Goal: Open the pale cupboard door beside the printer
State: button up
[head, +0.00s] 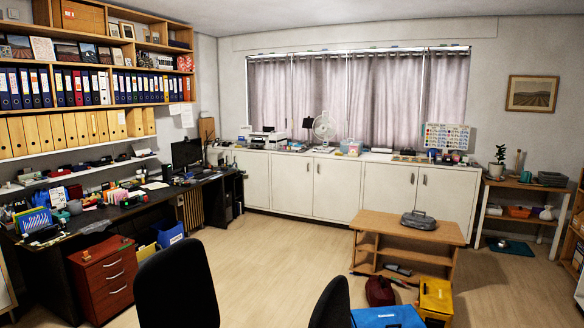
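A row of pale cupboard doors runs under the long counter below the window, all looking shut. The printer (267,139), white and grey, stands on the left part of the counter. Below it are a pale door (252,178) and another pale door (291,185) to its right. A third pale door (337,190) follows; small dark handles (316,167) sit near the seam between these last two. I cannot tell which single door the task means. Further right are two more pale doors, partly hidden low down by a wooden bench. My gripper is not in view.
Two black chairs (179,283) (331,304) stand in the near foreground. The wooden bench (407,227) stands before the right doors, with bags and a yellow box (436,298) near it. A dark desk (75,222) lines the left. Floor (285,245) before the left doors is clear.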

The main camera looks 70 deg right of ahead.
aim_at(293, 176)
jog(key=z, duration=0.1)
jog(key=i, duration=3.7)
jog(key=z, duration=1.4)
